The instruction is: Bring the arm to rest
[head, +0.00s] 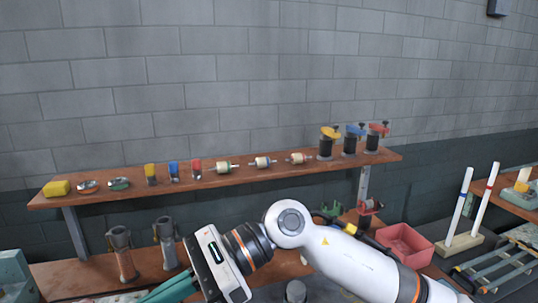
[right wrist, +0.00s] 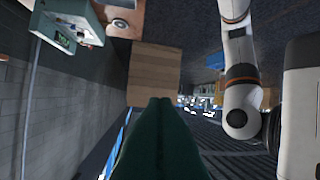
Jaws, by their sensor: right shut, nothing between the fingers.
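My right arm comes in from the right side of the head view, bent over the bench. Its right gripper (head: 163,290), with teal fingers, points down and left near the bottom edge. In the right wrist view the dark green fingers of the right gripper (right wrist: 160,103) are shut together with nothing between them. A wooden surface (right wrist: 155,70) shows beyond the fingertips. My left gripper does not show in either view.
A wall shelf (head: 212,187) holds a yellow block, small dishes, coloured bottles, spools and clamps. Below it stand two grey-topped holders (head: 122,255). A red bin (head: 405,243) and a rack with white tubes (head: 460,243) are to the right. A pale box-like device (right wrist: 70,22) shows in the wrist view.

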